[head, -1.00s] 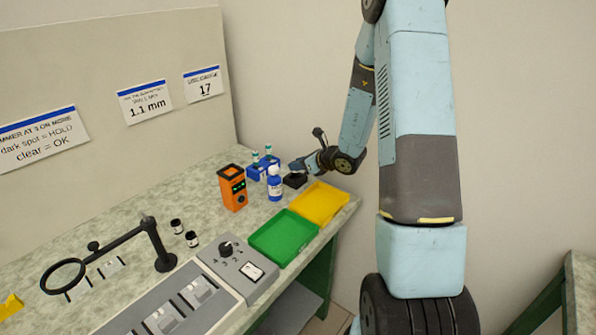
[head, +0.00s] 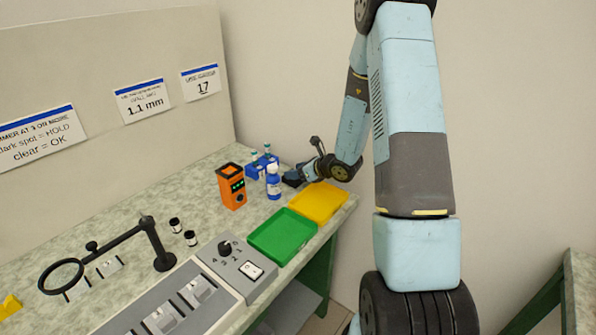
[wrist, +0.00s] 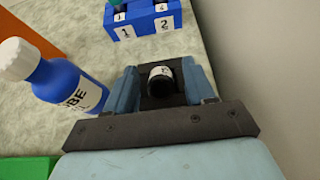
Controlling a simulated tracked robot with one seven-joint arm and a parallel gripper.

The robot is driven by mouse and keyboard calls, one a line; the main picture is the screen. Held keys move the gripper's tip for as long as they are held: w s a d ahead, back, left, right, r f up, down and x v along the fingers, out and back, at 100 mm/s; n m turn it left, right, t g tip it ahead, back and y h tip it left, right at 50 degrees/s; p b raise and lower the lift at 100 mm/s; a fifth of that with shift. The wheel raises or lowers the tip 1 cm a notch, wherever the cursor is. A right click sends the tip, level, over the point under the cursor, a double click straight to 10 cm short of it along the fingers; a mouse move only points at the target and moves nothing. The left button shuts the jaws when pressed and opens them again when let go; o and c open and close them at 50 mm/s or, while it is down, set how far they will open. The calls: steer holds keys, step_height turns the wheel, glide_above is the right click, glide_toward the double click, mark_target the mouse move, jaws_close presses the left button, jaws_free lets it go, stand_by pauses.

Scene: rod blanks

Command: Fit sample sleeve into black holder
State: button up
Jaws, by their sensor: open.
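The sample sleeve (wrist: 160,77) is a small dark cylinder with a white label band, seen in the wrist view between my fingers. It appears to sit in the black holder (wrist: 150,101), a dark square block; how deep it sits I cannot tell. My gripper (wrist: 158,72) is open, with one blue finger on each side of the sleeve and a gap visible. In the head view my gripper (head: 291,181) is low at the table's back right and mostly hides the holder and sleeve.
A blue bottle (wrist: 68,88) stands close on the left of my gripper. A blue numbered rack (wrist: 143,22) is beyond it. An orange device (head: 231,187), a yellow tray (head: 318,202) and a green tray (head: 283,236) are nearby. Two dark labelled cylinders (head: 190,238) stand further left.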

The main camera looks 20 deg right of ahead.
steer(key=v, duration=1.1)
steer(key=shift+o, duration=0.5)
steer(key=shift+s+d+r, duration=0.2)
steer(key=shift+s+r, duration=0.05)
steer(key=shift+r, duration=0.05)
steer(key=w+a+r+n+g+h, duration=0.1)
steer(key=w+a+r+n+g, duration=0.1)
steer(key=a+g, duration=0.65)
steer(key=w+d+r+m+h, duration=0.1)
steer(key=w+d+r+h, duration=0.1)
steer(key=w+r+h, duration=0.45)
steer(key=shift+g, duration=0.55)
steer(key=f, duration=0.8)
steer(key=shift+s+d+f, duration=0.15)
steer(key=shift+d+f, duration=0.2)
steer(key=shift+f, duration=2.45)
